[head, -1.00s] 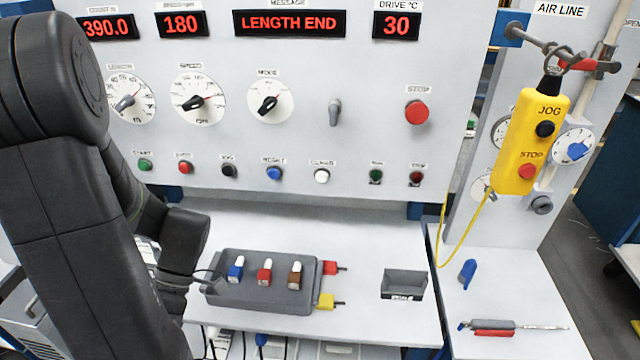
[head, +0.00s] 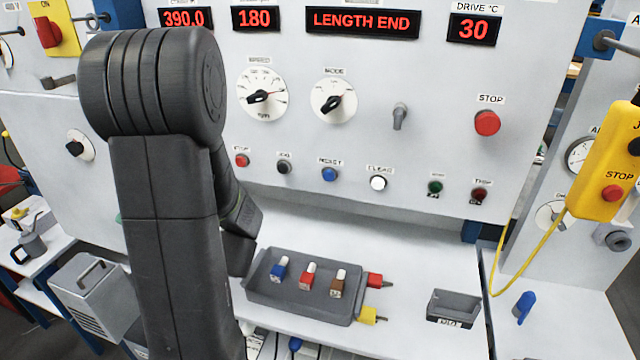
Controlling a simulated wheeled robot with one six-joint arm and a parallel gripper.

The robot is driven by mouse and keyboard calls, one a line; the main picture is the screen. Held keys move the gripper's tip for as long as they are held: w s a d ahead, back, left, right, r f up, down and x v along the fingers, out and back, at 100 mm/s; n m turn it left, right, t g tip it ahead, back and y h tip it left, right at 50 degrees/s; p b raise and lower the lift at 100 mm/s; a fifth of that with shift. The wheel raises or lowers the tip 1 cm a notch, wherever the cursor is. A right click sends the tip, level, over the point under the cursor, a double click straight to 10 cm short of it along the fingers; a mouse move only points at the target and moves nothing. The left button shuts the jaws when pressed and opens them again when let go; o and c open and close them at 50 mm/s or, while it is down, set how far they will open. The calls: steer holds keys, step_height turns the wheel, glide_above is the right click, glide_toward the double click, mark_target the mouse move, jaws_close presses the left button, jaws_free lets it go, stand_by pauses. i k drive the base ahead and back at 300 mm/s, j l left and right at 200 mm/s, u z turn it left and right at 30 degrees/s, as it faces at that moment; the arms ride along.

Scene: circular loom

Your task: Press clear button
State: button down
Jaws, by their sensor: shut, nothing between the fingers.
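The clear button (head: 378,183) is a white round push button under a small label reading CLEAR. It sits in the lower row of the light grey control panel (head: 440,150), right of the blue reset button (head: 329,174). Nothing covers it. My arm stands at the left of the head view, bent, with its lower part left of the button and apart from it. My gripper is not visible; its end is hidden behind my arm or out of sight.
Displays read 390.0, 180, LENGTH END (head: 363,22) and 30. A red STOP button (head: 487,123) is at upper right. Below the panel, a grey tray (head: 265,290) holds several coloured pieces. A small grey bin (head: 453,308) and a yellow pendant (head: 603,165) are to the right.

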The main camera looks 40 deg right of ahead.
mark_target(378, 183)
steer(key=z, duration=0.45)
steer(key=k+z, duration=0.15)
steer(key=z, duration=0.25)
steer(key=l+z, duration=0.1)
steer(key=z, duration=0.35)
steer(key=l+z, duration=0.1)
steer(key=z, duration=0.35)
steer(key=k+l, duration=0.05)
